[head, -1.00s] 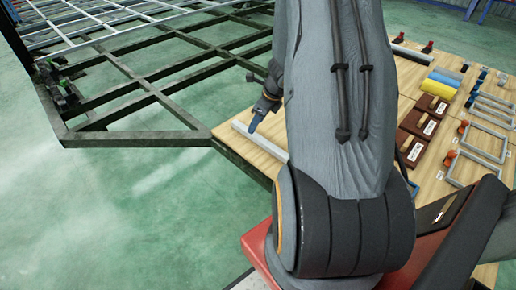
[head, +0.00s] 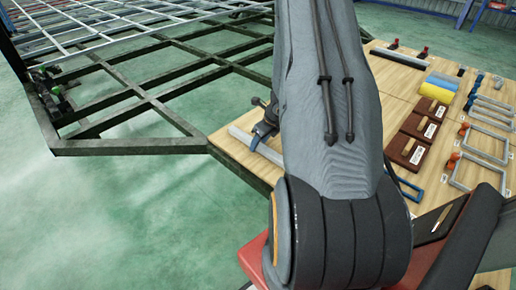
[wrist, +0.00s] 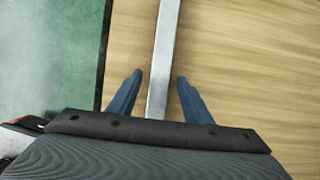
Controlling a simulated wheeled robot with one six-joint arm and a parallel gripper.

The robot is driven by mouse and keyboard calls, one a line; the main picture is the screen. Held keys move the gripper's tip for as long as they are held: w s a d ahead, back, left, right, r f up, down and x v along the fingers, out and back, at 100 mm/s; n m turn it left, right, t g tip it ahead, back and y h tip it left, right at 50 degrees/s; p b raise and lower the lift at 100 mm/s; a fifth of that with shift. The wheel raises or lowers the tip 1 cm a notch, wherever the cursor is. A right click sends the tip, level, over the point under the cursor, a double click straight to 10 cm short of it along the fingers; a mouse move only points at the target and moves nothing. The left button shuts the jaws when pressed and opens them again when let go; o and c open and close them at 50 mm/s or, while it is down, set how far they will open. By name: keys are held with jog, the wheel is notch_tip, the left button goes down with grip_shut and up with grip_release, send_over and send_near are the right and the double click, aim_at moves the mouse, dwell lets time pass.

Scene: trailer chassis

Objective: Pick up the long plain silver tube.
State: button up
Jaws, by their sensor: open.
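The long plain silver tube (head: 241,135) lies on the wooden table near its left edge in the head view, partly hidden by my arm. In the wrist view the tube (wrist: 163,55) runs from the top edge down between my two blue fingers. My gripper (wrist: 159,80) is open, with one finger on each side of the tube and a visible gap on both sides. In the head view a blue finger of my gripper (head: 257,139) shows beside the tube. I cannot tell the exact height of the fingertips above the table.
The wooden table (head: 222,142) borders a dark trailer chassis frame (head: 130,146) on the left. Brown boxes (head: 405,150), a yellow cylinder (head: 436,93), a blue cylinder (head: 442,81) and grey frames (head: 478,172) lie on the right.

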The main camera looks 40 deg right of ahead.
grip_shut()
